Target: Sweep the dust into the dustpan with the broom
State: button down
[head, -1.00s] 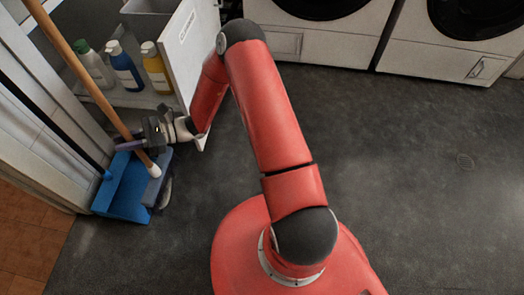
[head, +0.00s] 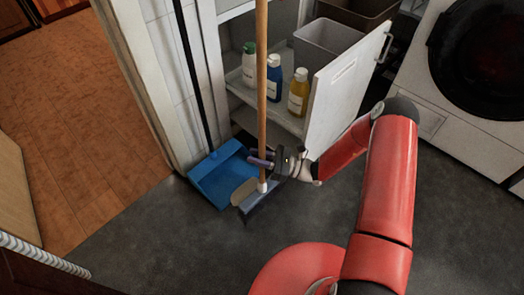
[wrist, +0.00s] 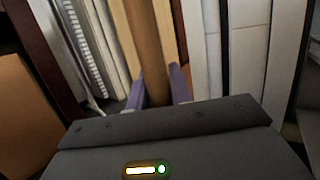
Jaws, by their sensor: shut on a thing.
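The broom (head: 261,85) has a long wooden handle, a white collar and a grey head (head: 258,203) low at the floor. My gripper (head: 261,162) is shut on the lower handle, just above the collar. In the wrist view the handle (wrist: 151,45) runs between the two purple fingers. The blue dustpan (head: 212,183) with a thin black handle is beside the wall, left of the broom head. A tan, rounded patch (head: 243,192) shows between dustpan and broom head; I cannot tell whether it is dust.
An open cabinet door (head: 345,95) stands close to my arm. Several bottles (head: 274,78) are on the shelf behind the broom. A white washer (head: 465,110) is at the right. The dark floor (head: 170,245) in front is clear; wooden floor (head: 85,130) lies left.

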jog(key=w+a+f+b, duration=0.2)
jog(key=w+a+b, duration=0.4)
jog(key=w+a, duration=0.2)
jog(key=shift+a+f, duration=0.35)
jog(key=shift+a, duration=0.85)
dwell(0.4)
notch_tip(320, 180, up, 7)
jog(key=s+d+p, duration=0.2)
jog(key=p, duration=0.4)
jog(key=shift+d, duration=0.2)
